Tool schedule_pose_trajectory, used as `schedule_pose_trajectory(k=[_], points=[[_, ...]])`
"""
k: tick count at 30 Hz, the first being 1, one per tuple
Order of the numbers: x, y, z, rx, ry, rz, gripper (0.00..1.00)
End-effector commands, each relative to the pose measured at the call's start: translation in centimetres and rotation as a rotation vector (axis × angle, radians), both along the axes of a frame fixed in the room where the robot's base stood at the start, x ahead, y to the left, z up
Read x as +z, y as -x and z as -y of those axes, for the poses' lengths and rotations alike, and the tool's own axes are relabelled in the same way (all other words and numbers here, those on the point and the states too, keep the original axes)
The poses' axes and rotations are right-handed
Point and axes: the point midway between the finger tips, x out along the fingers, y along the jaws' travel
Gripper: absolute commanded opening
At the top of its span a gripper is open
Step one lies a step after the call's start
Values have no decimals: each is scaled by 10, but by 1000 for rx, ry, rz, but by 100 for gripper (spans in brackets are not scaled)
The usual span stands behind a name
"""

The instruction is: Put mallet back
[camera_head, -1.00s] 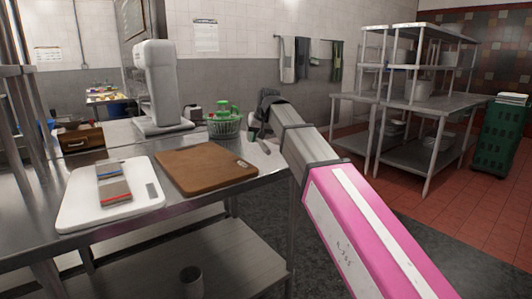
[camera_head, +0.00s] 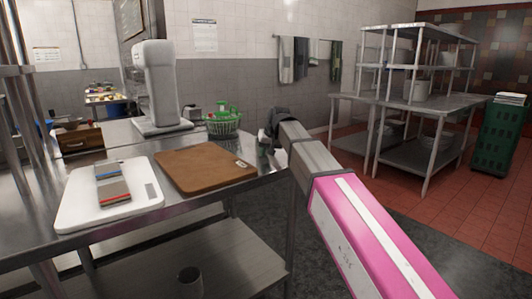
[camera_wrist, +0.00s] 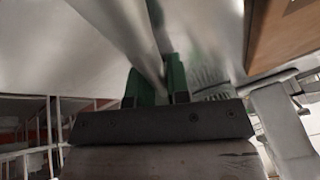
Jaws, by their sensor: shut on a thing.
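My gripper (camera_wrist: 159,78) shows in the wrist view, its two green fingers shut on a smooth, shiny grey bar. The bar (camera_wrist: 125,32) runs up and left out of the picture; I take it for the mallet's handle, and its head is not visible there. In the head view my pink and grey arm reaches to the right end of the steel counter (camera_head: 110,155). My gripper is mostly hidden behind the arm's end there, and the mallet cannot be made out clearly.
On the counter are a brown cutting board (camera_head: 200,168), a white board (camera_head: 75,205) with grey and red-striped blocks (camera_head: 112,182), a green basket (camera_head: 222,126) and a white mixer (camera_head: 157,90). A steel shelf unit (camera_head: 410,100) and green crates (camera_head: 502,135) stand right. Red floor between is clear.

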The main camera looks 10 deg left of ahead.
Motion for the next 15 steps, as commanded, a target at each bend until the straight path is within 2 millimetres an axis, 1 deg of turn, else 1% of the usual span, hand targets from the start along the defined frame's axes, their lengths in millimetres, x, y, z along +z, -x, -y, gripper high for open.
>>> schedule_pose_trajectory(k=[4,5,6,7,15], points=[[-2,0,0,0,0,0,0],[-3,0,0,0,0,-1,20],[-2,0,0,0,0,0,33],[-2,0,0,0,0,0,42],[-2,0,0,0,0,0,42]])
